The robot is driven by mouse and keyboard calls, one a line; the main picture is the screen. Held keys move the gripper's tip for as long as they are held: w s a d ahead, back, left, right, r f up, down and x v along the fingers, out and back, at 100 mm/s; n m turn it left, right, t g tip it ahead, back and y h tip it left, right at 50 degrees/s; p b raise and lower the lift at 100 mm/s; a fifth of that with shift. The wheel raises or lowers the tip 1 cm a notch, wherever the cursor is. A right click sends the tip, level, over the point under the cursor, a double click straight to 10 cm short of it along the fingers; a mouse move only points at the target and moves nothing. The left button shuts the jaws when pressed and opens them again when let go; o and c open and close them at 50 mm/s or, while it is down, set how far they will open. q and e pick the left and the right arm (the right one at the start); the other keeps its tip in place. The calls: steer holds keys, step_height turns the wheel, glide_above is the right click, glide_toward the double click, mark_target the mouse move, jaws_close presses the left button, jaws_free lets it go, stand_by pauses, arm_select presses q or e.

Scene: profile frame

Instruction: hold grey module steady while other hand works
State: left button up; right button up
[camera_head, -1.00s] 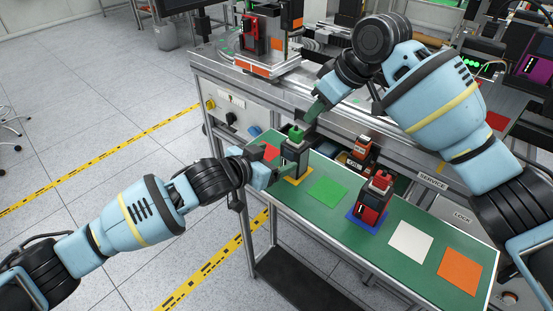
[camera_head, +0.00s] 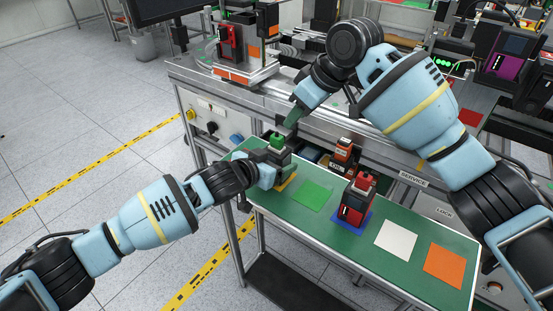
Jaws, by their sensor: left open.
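The grey module (camera_head: 281,157) stands upright on a yellow square (camera_head: 286,182) at the far left part of the green bench top. A green piece (camera_head: 277,141) sits on its top. My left gripper (camera_head: 273,174) is open at the module's lower part and hides some of it. I cannot tell whether its fingers touch the module. My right gripper (camera_head: 291,117) hangs just above and right of the green piece, apart from it. Its fingers look dark green and I cannot tell whether they are open or shut.
A red and black module (camera_head: 356,200) stands on a blue square. Green (camera_head: 313,195), white (camera_head: 397,240) and orange (camera_head: 444,265) squares lie bare on the bench top (camera_head: 345,237). Small boxes (camera_head: 343,150) sit behind its back edge. A metal frame rail runs behind.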

arm_select(q)
steer(key=shift+w+d+f, duration=0.3)
steer(key=shift+w+d, duration=0.1)
steer(key=shift+w, duration=0.15)
steer(key=shift+c, duration=0.3)
steer(key=c, duration=1.1)
